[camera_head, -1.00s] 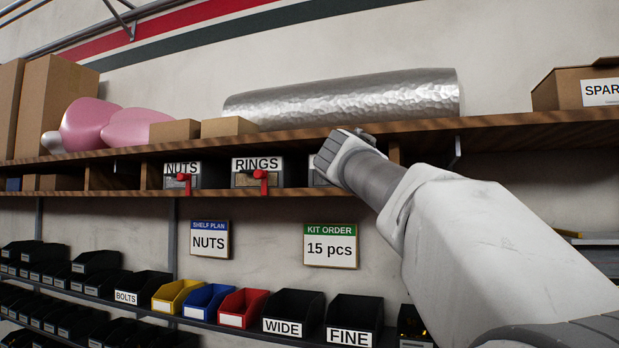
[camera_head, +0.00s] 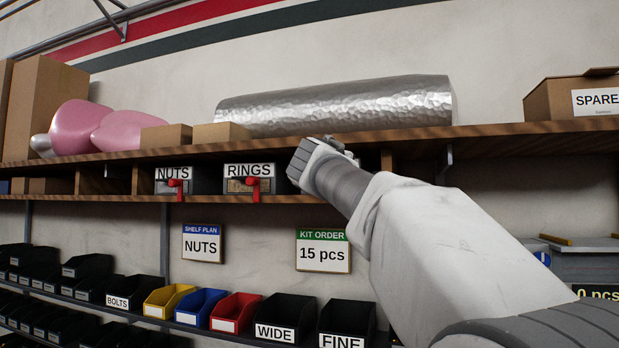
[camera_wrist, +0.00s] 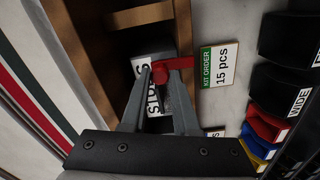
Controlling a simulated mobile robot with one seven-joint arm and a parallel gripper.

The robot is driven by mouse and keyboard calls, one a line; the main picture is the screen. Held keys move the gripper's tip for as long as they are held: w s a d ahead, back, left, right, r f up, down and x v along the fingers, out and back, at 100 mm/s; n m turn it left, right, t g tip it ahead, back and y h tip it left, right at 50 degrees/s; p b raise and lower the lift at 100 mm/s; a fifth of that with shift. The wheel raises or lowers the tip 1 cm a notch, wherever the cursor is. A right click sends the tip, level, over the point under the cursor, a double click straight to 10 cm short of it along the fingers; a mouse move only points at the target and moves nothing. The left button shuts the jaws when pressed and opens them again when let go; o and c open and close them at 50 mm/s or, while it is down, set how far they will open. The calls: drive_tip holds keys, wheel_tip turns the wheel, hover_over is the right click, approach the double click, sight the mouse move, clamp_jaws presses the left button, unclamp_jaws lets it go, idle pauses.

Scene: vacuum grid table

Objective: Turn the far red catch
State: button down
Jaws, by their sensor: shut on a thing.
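In the wrist view my gripper (camera_wrist: 167,76) is shut on a red catch (camera_wrist: 185,64), with its fingers on either side of the catch's red part. A white label (camera_wrist: 152,98) with black letters lies behind the fingers, partly covered. In the head view the back of my gripper (camera_head: 312,160) hides this catch and its drawer front. Two other red catches show there: one on the NUTS drawer (camera_head: 176,184) and one on the RINGS drawer (camera_head: 253,184), both with their handles hanging down.
A wooden shelf (camera_head: 470,138) runs just above the drawers, holding a silver roll (camera_head: 335,108) and boxes. A KIT ORDER sign (camera_head: 323,251) hangs below. Rows of bins stand lower down, including a red bin (camera_head: 236,313).

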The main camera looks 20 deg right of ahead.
idle(0.5)
drive_tip(key=c, duration=0.7)
unclamp_jaws()
drive_tip(key=shift+o, duration=0.2)
drive_tip(key=b+v, duration=0.5)
drive_tip(key=v, duration=1.2)
drive_tip(key=shift+s+a, duration=0.2)
drive_tip(key=s+d+f+m+g+y+b, duration=0.1)
drive_tip(key=s+f+m+g+y, duration=0.15)
drive_tip(key=f, duration=0.95)
drive_tip(key=s+d+f+m+g+y, duration=0.15)
drive_tip(key=s+f, duration=0.25)
drive_tip(key=f, duration=0.8)
drive_tip(key=s+a+f+m+g+y, duration=0.2)
drive_tip(key=s+f, duration=0.4)
drive_tip(key=f, duration=0.6)
drive_tip(key=s+a+f+m+g+y, duration=0.2)
drive_tip(key=s+f, duration=0.4)
drive_tip(key=f, duration=0.6)
drive_tip(key=shift+s+a+f+g+y, duration=0.25)
drive_tip(key=shift+a+g+y, duration=0.35)
drive_tip(key=shift+y, duration=0.4)
